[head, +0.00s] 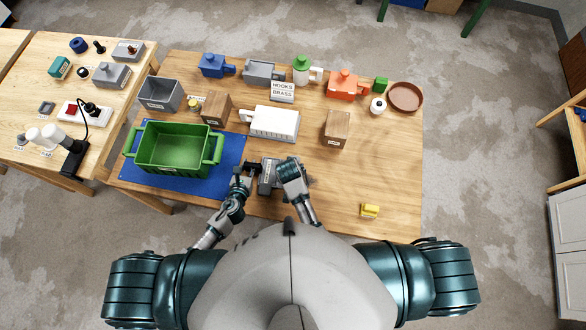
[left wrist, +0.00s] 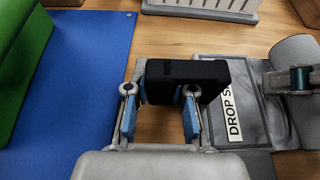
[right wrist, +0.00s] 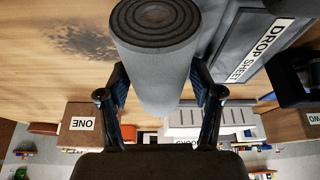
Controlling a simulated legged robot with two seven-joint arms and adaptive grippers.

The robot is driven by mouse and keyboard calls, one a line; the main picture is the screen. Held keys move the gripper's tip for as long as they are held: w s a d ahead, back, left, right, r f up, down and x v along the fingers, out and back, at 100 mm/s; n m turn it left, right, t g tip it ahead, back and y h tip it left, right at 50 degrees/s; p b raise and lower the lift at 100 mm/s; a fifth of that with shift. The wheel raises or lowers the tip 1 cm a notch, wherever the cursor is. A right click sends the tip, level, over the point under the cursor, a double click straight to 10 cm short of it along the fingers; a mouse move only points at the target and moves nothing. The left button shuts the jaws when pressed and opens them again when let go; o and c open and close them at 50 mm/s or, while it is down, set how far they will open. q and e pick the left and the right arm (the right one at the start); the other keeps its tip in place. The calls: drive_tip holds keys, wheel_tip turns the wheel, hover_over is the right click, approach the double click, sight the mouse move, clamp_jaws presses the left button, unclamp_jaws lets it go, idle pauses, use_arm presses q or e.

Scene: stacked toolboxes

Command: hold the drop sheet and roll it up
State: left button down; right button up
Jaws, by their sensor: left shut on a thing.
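The grey drop sheet (head: 267,176) lies at the front of the table, right of the blue mat. The left wrist view shows its flat part with a "DROP SHEET" label (left wrist: 232,112), partly cut off, and a rolled end (left wrist: 297,60) at right. My left gripper (head: 246,173) is shut on a black block (left wrist: 190,72) beside the sheet's left edge. My right gripper (head: 291,172) is at the rolled end; in the right wrist view its fingers (right wrist: 163,88) stand apart on either side of the grey roll (right wrist: 158,62). I see no clear grip.
A green crate (head: 128,142) stands on the blue mat (head: 232,150) at left. Behind are a white container (head: 273,123), wooden blocks (head: 337,128) and several toolbox parts. A yellow piece (head: 370,210) lies at front right. The table's right side is mostly clear.

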sight(334, 174)
drive_tip(key=shift+w+d, duration=0.1)
drive_tip(key=shift+d, duration=0.1)
idle(0.4)
drive_tip(key=shift+d, duration=0.2)
drive_tip(key=d, duration=0.5)
drive_tip(key=s+d, duration=0.1)
drive_tip(key=d, duration=0.4)
drive_tip(key=s+d, duration=0.1)
drive_tip(key=d, duration=0.4)
drive_tip(key=shift+s, duration=0.25)
drive_tip(key=d+v, duration=0.1)
drive_tip(key=v, duration=1.1)
drive_tip(key=w+d+f+n+h, duration=0.1)
drive_tip(key=d+h, duration=0.1)
drive_tip(key=d, duration=0.4)
drive_tip(key=w+d+f+n+h, duration=0.1)
drive_tip(key=w+d+f+h, duration=0.1)
drive_tip(key=d, duration=0.4)
drive_tip(key=w+d+f+n+h, duration=0.1)
drive_tip(key=d+f+h, duration=0.1)
drive_tip(key=d, duration=0.4)
drive_tip(key=shift+w+d+f, duration=0.2)
drive_tip(key=shift+w+d, duration=0.05)
drive_tip(key=shift+d, duration=0.15)
drive_tip(key=shift+w+d+h, duration=0.15)
drive_tip(key=shift+d+h, duration=0.25)
drive_tip(key=shift+d, duration=0.3)
